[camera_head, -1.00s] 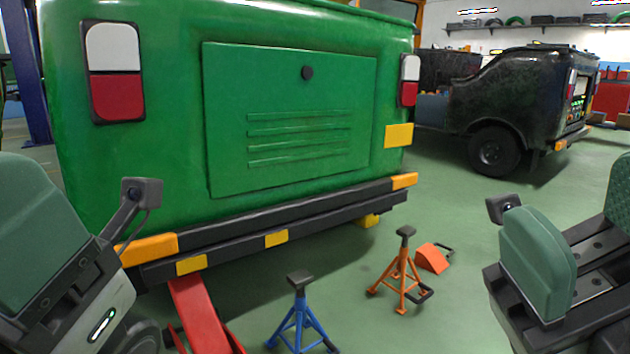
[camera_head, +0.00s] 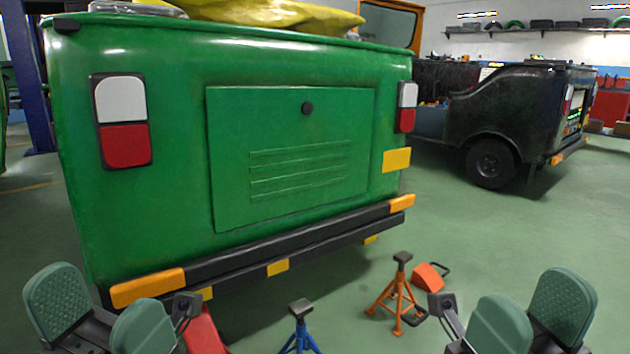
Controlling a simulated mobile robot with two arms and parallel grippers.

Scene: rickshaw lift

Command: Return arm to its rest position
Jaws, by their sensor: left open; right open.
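My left gripper (camera_head: 100,314) is at the lower left, its two green-padded fingers apart and nothing between them. My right gripper (camera_head: 531,315) is at the lower right, also open and empty. The green rickshaw (camera_head: 180,210) stands ahead with its back panel and black bumper (camera_head: 250,250) facing me. Neither gripper appears to hold the rickshaw. The lower parts of both arms are cut off by the picture's bottom edge.
A red jack (camera_head: 203,330) is partly hidden behind my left gripper. A blue jack stand (camera_head: 300,330) and an orange jack stand (camera_head: 398,290) are on the floor. An orange wedge (camera_head: 428,276) lies near the latter. A dark vehicle (camera_head: 510,125) stands behind right, with clear floor before it.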

